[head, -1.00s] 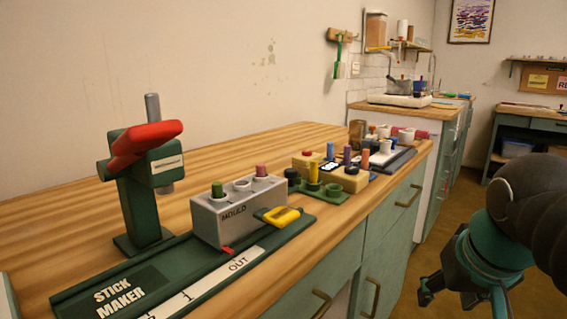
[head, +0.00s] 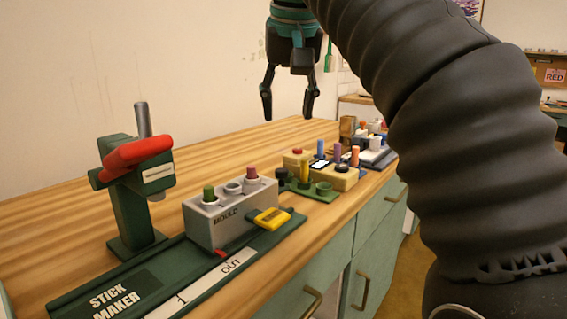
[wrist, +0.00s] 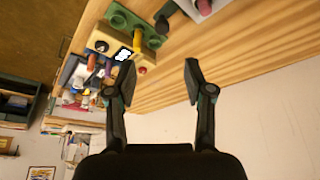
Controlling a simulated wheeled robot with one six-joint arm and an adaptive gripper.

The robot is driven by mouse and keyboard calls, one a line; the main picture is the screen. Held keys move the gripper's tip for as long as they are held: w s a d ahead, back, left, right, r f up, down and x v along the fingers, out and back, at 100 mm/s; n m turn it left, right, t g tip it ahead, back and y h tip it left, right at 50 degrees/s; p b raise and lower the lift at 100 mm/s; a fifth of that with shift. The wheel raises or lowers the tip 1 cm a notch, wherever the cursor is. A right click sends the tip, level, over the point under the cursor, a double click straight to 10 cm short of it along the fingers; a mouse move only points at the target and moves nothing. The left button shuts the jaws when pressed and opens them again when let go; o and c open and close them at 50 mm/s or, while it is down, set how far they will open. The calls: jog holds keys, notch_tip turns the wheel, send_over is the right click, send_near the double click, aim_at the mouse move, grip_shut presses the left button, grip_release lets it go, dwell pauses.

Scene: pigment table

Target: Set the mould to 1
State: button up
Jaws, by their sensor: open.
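The grey mould block (head: 226,222), marked MOULD, sits on the dark green stick maker base (head: 70,298). It has several sockets on top, with a green stick (head: 208,193) at the left and a pink stick (head: 252,172) at the right. A yellow handle (head: 270,219) juts from its front right. Its red pointer (head: 221,253) stands beside the white scale strip (head: 205,284), between 1 and OUT, nearer OUT. My gripper (head: 288,112) is open and empty, pointing down high above the table behind the mould. In the wrist view, a corner of the mould (wrist: 205,6) shows at the top edge.
A green press with a red lever (head: 137,152) stands left of the mould. To the right, a green tray (head: 322,193) and yellow blocks (head: 343,178) hold coloured sticks. The wooden tabletop (head: 60,232) is clear behind them. My arm hides the right side.

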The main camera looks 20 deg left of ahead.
aim_at(282, 170)
jog(key=b+x, duration=0.1)
jog(key=x, duration=0.3)
jog(key=b+x, duration=0.1)
jog(key=x, duration=0.4)
jog(key=b+x, duration=0.2)
jog(key=x, duration=0.2)
jog(key=shift+w+a+f, duration=0.2)
jog(key=shift+a+f, duration=0.1)
grip_shut()
